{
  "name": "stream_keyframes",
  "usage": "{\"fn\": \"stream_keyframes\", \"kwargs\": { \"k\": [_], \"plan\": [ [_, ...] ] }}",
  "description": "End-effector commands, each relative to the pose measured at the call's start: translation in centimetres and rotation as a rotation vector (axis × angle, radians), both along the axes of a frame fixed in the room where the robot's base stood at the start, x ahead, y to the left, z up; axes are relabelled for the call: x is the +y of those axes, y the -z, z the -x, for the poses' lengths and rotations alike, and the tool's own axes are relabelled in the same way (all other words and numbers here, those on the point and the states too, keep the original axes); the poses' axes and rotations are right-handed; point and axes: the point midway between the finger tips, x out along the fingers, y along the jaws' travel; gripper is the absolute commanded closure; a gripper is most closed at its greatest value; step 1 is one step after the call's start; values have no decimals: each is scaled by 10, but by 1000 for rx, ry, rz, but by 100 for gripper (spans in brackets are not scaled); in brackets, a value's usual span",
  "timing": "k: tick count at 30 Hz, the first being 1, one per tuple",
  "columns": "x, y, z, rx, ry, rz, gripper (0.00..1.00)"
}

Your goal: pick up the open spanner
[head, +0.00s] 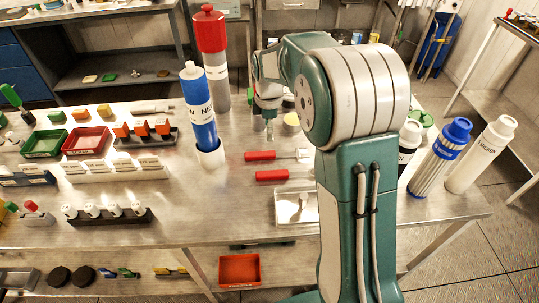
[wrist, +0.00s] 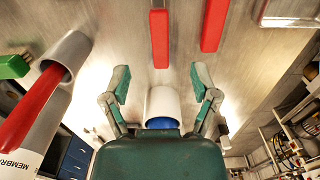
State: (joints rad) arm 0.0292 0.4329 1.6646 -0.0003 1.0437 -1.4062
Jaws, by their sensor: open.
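Two red-handled tools lie side by side on the metal bench: a farther one (head: 262,156) and a nearer one (head: 272,175), with metal shafts pointing right. Their working ends are partly behind my arm, so I cannot tell which is the open spanner. In the wrist view one red handle (wrist: 159,38) lies ahead of the space between my fingers, and another red handle (wrist: 213,24) lies to its right. My gripper (wrist: 161,84) is open and empty. In the head view my gripper (head: 269,130) hangs behind the tools, apart from them.
A blue cylinder (head: 199,120) in a white cup and a red-capped grey cylinder (head: 212,60) stand left of my gripper. A metal tray (head: 283,218) lies nearer the front edge. Blue and white cylinders (head: 440,158) stand right of my arm.

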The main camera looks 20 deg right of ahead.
Motion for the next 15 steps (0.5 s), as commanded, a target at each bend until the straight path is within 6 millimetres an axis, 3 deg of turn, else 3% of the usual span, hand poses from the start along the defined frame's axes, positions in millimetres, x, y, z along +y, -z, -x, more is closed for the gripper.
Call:
{"fn": "stream_keyframes", "kwargs": {
  "k": [6, 15],
  "plan": [
    [0, 37, 0, 4, 1, 0, 23],
    [2, 67, -1, 4, 1, -1, 23]
  ]
}}
